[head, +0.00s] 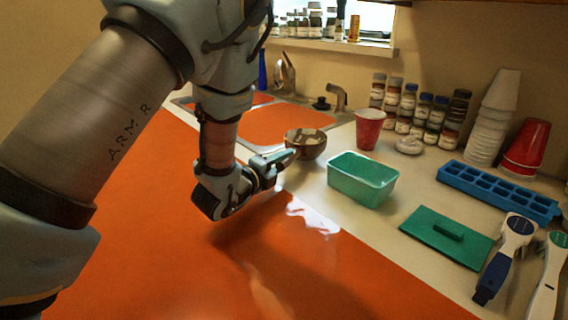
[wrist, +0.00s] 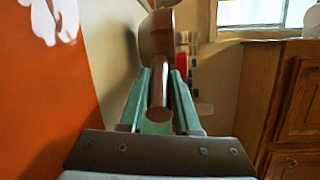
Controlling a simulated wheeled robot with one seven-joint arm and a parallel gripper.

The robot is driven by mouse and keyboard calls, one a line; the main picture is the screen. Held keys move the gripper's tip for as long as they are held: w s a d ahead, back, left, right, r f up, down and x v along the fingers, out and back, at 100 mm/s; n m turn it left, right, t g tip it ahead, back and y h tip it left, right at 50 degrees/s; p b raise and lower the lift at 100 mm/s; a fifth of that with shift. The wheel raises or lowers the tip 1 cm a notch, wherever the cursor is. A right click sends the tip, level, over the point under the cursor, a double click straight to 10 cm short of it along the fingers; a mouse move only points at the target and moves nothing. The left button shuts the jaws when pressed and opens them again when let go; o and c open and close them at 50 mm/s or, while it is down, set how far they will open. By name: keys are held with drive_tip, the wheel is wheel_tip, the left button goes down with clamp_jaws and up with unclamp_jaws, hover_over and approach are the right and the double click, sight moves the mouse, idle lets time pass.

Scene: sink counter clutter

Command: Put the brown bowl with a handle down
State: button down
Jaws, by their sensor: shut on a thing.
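The brown bowl with a handle (head: 306,144) is near the sink's front right corner in the head view. My gripper (head: 292,156) reaches it from the left, with its fingertips at the bowl's near side. In the wrist view the bowl (wrist: 155,38) is at the top, and its round brown handle (wrist: 159,98) lies between the two green fingers of my gripper (wrist: 160,85), which are shut on it. The bowl looks roughly upright; whether its base touches the counter cannot be told.
A green open container (head: 362,180) stands to the right of the bowl, with a red cup (head: 369,128) behind it. A green lid (head: 446,236), a blue ice tray (head: 497,193) and stacked cups (head: 496,118) are further right. The orange surface (head: 180,270) in front is mostly clear.

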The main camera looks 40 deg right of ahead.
drive_tip(key=shift+f, duration=0.95)
drive_tip(key=c, duration=0.6)
unclamp_jaws()
drive_tip(key=shift+r, duration=0.1)
drive_tip(key=shift+a, duration=0.2)
drive_tip(key=a+b, duration=0.1)
drive_tip(key=a, duration=0.2)
drive_tip(key=s+a+b, duration=0.1)
drive_tip(key=a, duration=0.3)
drive_tip(key=s+a+r+b, duration=0.1)
drive_tip(key=a, duration=0.3)
drive_tip(key=shift+a+r+b, duration=0.1)
drive_tip(key=shift+a+b, duration=0.1)
drive_tip(key=shift+b, duration=0.1)
